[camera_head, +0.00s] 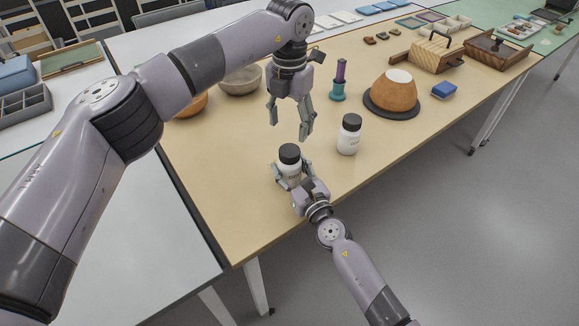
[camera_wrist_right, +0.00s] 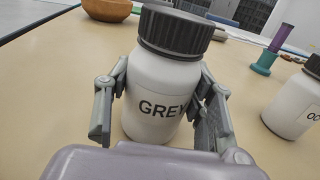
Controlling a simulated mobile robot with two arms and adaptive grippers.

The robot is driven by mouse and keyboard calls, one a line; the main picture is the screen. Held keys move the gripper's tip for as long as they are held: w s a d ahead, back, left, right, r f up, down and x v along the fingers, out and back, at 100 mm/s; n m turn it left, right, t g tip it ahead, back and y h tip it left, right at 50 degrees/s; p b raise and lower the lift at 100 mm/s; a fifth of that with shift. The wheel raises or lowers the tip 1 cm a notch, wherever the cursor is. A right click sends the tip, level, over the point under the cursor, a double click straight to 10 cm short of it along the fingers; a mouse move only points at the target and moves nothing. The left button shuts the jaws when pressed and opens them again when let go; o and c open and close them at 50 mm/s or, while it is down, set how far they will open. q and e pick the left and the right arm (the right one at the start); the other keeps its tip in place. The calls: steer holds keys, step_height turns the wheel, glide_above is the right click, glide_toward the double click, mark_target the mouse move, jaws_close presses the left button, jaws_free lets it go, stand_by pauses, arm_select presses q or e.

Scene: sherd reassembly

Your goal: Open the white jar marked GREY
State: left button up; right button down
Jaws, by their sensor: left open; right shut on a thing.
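The white jar marked GREY (camera_wrist_right: 158,95) stands upright on the tan table, with its black ribbed lid (camera_wrist_right: 176,30) on. In the head view the same jar (camera_head: 288,168) is partly hidden by my right gripper (camera_head: 292,180). My right gripper is shut on the jar's body, one finger on each side, as the right wrist view (camera_wrist_right: 160,115) shows. My left gripper (camera_head: 291,130) is open and empty, pointing down, above and just behind the jar's black lid (camera_head: 289,153).
A second white jar (camera_head: 348,139) with a black lid stands to the right; its label reads "OC" where visible. Behind are a purple and green spool-like object (camera_head: 339,82), an orange-brown domed pot (camera_head: 396,92) on a dark disc, bowls (camera_head: 240,80) and a blue block (camera_head: 444,90).

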mark_target(290, 150)
arm_select(q)
steer(key=m, duration=2.3)
steer(key=shift+m, duration=0.3)
steer(key=m, duration=0.3)
steer(key=shift+m, duration=0.4)
steer(key=m, duration=0.3)
steer(key=shift+m, duration=0.4)
steer(key=shift+f, duration=4.05)
